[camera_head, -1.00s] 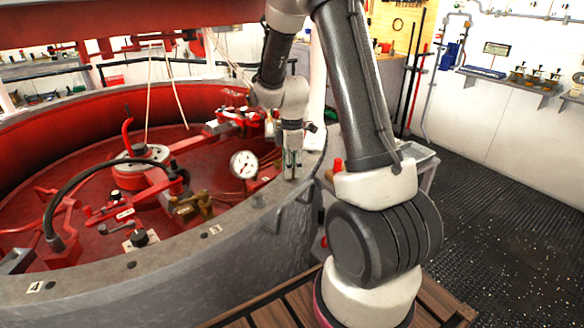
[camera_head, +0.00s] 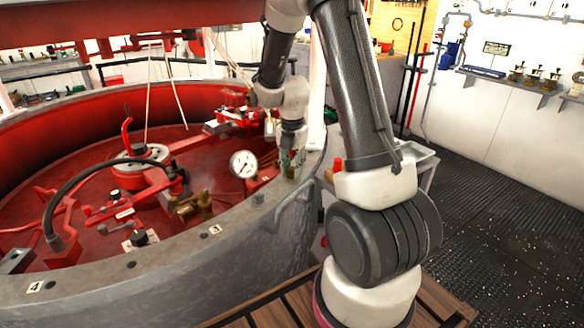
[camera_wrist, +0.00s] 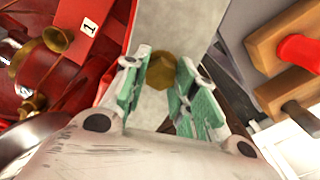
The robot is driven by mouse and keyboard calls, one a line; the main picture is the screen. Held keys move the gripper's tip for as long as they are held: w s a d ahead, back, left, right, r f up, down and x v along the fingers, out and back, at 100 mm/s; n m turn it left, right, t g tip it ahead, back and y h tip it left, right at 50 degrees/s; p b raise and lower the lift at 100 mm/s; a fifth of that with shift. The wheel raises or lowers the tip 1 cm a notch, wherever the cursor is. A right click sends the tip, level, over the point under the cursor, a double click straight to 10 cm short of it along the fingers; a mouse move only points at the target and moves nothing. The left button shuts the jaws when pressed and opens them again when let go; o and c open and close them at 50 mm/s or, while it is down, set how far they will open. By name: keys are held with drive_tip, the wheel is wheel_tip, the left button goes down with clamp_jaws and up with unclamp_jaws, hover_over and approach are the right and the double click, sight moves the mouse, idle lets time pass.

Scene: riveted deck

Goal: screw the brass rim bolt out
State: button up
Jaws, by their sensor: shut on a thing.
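The brass rim bolt (camera_wrist: 160,71) has a hexagonal head and sits on the grey rim (camera_wrist: 149,30) between my finger pads in the wrist view. My gripper (camera_wrist: 163,66) is shut on it, with a green-padded finger on each side of the head. In the head view my gripper (camera_head: 290,168) points down at the rim (camera_head: 245,215), just right of the white gauge. The bolt cannot be made out there, being hidden by the fingers.
A white-faced gauge (camera_head: 243,164) stands close left of my gripper. Red arms and brass fittings (camera_head: 192,205) fill the inside of the ring. In the wrist view, wooden blocks with a red handle (camera_wrist: 301,51) lie to the right and a label 1 (camera_wrist: 88,27) to the left.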

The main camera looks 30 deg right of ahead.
drive_tip(key=n, duration=0.3)
drive_tip(key=shift+s+n, duration=0.1)
drive_tip(key=shift+n, duration=2.1)
drive_tip(key=o, duration=1)
wheel_tip(320, 180, up, 7)
drive_tip(key=shift+r, duration=0.2)
